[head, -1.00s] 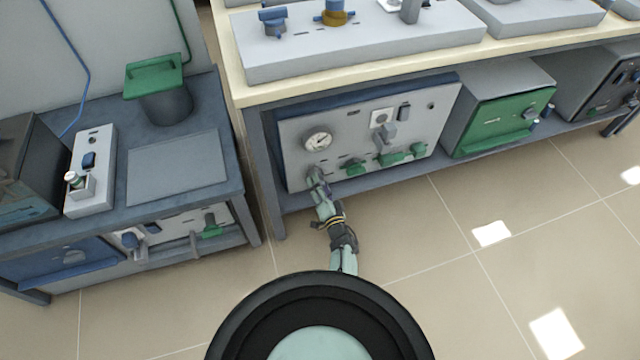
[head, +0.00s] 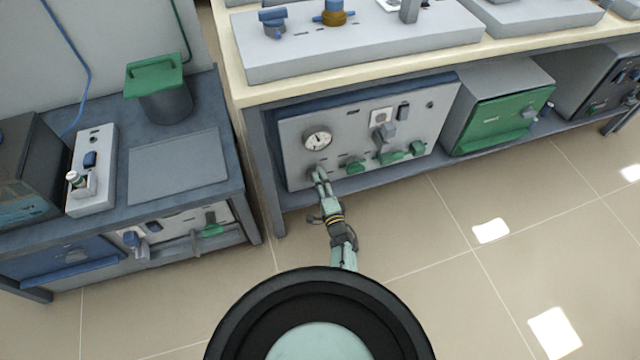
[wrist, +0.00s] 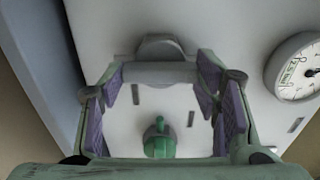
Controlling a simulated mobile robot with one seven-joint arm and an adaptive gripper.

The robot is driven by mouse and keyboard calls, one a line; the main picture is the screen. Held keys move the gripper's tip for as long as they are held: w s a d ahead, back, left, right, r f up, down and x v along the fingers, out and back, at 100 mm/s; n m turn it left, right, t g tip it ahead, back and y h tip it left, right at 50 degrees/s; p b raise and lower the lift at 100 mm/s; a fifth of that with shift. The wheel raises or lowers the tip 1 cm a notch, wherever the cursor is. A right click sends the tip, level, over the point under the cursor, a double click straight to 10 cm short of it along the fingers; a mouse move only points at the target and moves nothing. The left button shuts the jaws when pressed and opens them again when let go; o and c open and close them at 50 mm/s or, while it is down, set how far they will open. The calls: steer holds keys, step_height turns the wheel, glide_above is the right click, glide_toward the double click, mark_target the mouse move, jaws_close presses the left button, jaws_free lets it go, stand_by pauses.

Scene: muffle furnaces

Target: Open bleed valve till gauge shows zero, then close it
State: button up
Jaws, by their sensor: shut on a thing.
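The round white-faced gauge (head: 318,139) sits on the upper left of the light grey panel under the bench. It also shows at the right edge of the wrist view (wrist: 297,68); the needle's exact reading is too small to tell. My gripper (head: 318,172) is at the panel just below the gauge. In the wrist view its purple-padded fingers (wrist: 165,90) straddle a pale grey valve handle (wrist: 160,73), shut on it near the tips. A grey round part (wrist: 160,47) lies just behind the handle. A green knob (wrist: 160,140) shows between the fingers, further off.
Green valve handles (head: 390,158) and a grey lever (head: 384,133) line the panel right of my gripper. A green-fronted furnace (head: 497,118) stands to the right. A side bench (head: 180,170) stands to the left. The floor in front is clear.

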stand_by(0.4)
steer(key=o, duration=1.1)
steer(key=shift+o, duration=0.2)
steer(key=v, duration=0.7)
steer(key=shift+s, duration=0.25)
